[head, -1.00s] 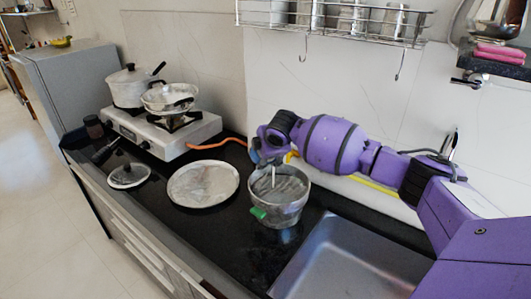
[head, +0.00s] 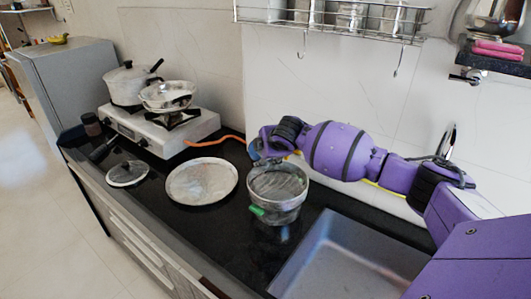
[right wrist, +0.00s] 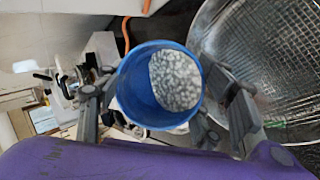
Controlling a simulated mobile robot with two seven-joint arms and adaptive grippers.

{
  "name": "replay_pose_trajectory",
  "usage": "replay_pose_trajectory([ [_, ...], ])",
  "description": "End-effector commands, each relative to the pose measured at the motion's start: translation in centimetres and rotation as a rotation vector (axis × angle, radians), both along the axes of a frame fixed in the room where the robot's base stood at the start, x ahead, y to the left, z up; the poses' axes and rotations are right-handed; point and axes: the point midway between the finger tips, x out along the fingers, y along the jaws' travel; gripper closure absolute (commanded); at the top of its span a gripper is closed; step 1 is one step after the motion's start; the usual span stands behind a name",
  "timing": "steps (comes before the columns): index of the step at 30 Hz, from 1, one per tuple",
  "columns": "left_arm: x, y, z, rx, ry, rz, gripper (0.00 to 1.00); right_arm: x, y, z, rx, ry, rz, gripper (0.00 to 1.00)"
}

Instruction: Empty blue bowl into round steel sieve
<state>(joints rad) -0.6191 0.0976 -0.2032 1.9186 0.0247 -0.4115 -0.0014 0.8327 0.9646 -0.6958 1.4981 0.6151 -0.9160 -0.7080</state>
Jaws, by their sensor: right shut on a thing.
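The blue bowl (right wrist: 137,98) fills the middle of the right wrist view. It holds white, grainy contents (right wrist: 176,80). My right gripper (right wrist: 155,84) is shut on the bowl, with a finger on each side. In the head view the right gripper (head: 266,148) is at the back-left rim of the round steel sieve, and only a little of the blue bowl (head: 253,152) shows. The round steel sieve (head: 278,182) has a green handle and sits over a metal pot on the black counter. Its mesh (right wrist: 262,50) shows beside the bowl in the right wrist view. My left gripper is not in view.
A flat round plate (head: 201,181) and a glass lid (head: 127,174) lie left of the sieve. A stove (head: 160,130) with pots stands at the back left. A sink (head: 345,255) is at the front right. A wire rack (head: 330,20) hangs above.

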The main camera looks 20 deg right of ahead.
Motion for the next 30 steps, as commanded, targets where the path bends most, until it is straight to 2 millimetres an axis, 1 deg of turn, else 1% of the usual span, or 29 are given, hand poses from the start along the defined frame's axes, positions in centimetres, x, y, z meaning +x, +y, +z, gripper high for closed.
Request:
replay_pose_trajectory([
  [7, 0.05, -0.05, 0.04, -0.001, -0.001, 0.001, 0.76, -0.03, -0.02, 0.0, 0.003, -0.007, 0.0, 0.69],
  [16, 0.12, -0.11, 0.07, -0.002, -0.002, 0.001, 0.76, -0.28, -0.12, 0.0, 0.054, -0.107, 0.0, 0.69],
  [30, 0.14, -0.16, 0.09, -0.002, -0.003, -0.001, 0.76, -0.25, -0.11, 0.07, 0.054, -0.109, 0.0, 0.69],
])
